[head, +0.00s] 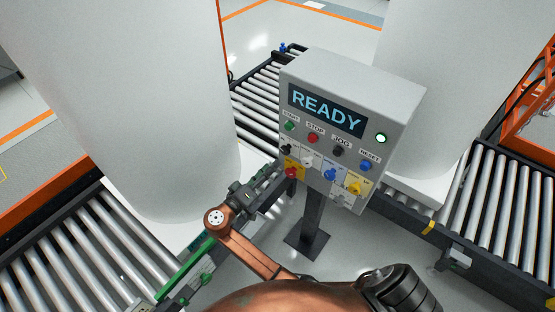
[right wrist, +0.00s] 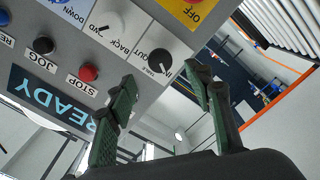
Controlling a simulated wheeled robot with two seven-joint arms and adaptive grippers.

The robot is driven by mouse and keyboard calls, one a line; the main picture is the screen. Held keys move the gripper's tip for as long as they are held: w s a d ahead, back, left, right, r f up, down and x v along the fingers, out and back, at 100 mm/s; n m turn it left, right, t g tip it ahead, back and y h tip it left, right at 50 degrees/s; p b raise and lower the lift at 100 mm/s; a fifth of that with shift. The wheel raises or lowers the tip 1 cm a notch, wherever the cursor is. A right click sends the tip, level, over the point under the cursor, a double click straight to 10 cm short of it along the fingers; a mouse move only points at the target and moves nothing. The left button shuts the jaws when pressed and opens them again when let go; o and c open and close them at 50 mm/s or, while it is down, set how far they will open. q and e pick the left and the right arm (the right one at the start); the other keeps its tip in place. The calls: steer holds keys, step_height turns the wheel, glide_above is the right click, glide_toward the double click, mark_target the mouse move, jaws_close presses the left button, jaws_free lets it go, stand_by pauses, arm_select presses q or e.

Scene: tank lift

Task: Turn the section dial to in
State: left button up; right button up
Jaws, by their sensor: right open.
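The control box (head: 350,130) stands on a post and its screen reads READY. The black in/out dial (right wrist: 160,62) is on its face, with small IN and OUT labels beside it; its pointer is too small to read surely. The dial also shows at the panel's left edge in the head view (head: 286,149). My right gripper (right wrist: 160,75) is open, its two green-padded fingers on either side of the dial in the picture. I cannot tell whether they touch it. In the head view my right gripper (head: 275,173) reaches the panel's lower left. My left gripper is not in view.
A white FWD/BACK dial (right wrist: 107,22) sits beside the black dial. START, STOP (head: 313,138), JOG and RESET buttons are above, and red, blue and yellow knobs are below. Large white tanks (head: 130,90) and roller conveyors (head: 490,205) flank the box.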

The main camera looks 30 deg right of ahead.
steer(key=shift+v, duration=1.15)
